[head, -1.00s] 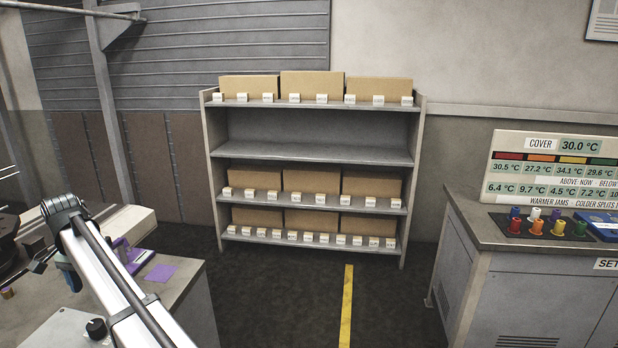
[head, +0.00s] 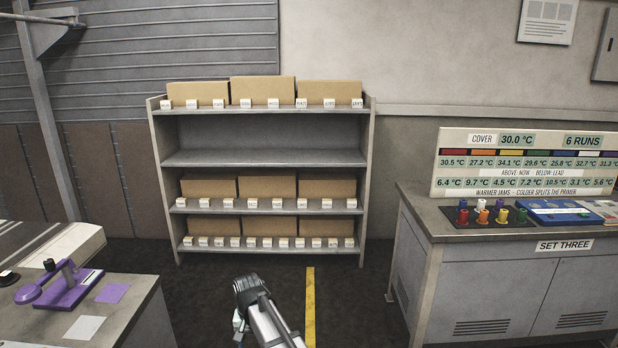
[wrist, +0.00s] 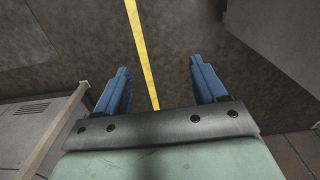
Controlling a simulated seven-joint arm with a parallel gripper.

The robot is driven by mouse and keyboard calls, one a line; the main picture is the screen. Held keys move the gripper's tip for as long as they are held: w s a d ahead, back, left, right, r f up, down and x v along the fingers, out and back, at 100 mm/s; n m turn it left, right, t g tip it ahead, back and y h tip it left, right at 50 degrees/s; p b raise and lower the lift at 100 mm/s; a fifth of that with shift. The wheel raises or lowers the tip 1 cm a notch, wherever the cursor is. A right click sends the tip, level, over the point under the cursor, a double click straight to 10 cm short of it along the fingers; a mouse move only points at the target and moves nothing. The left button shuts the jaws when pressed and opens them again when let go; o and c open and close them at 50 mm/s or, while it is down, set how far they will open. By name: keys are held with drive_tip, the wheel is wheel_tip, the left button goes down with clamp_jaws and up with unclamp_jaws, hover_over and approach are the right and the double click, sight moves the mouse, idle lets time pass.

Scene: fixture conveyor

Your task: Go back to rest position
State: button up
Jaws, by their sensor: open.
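My gripper (wrist: 161,88) shows in the wrist view with its two blue fingers spread apart. Nothing is between them; beyond them is only the dark floor with a yellow line. In the head view my arm is low at the bottom middle, over the floor between the left bench and the right cabinet. The gripper's fingertips cannot be made out in the head view.
Shelves (head: 262,159) with cardboard boxes and small labelled blocks stand at the back. A bench (head: 127,297) with a purple device (head: 62,287) is at left. A grey cabinet (head: 480,289) with coloured pegs and a temperature board (head: 528,164) is at right. Floor between is clear.

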drive_tip(key=s+d+f, duration=0.4)
drive_tip(key=s+d, duration=0.1)
drive_tip(key=d, duration=0.6)
drive_tip(key=s+d+f, duration=0.4)
drive_tip(key=d, duration=0.8)
drive_tip(key=s+d+f, duration=0.5)
drive_tip(key=d, duration=0.6)
drive_tip(key=s+f+g, duration=0.3)
drive_tip(key=s+f, duration=0.7)
drive_tip(key=s, duration=0.4)
drive_tip(key=s+f+g, duration=0.3)
drive_tip(key=s+f, duration=0.6)
drive_tip(key=s, duration=0.6)
drive_tip(key=shift+a+f+g, duration=0.15)
drive_tip(key=shift+f+g, duration=0.2)
drive_tip(key=shift+g, duration=0.05)
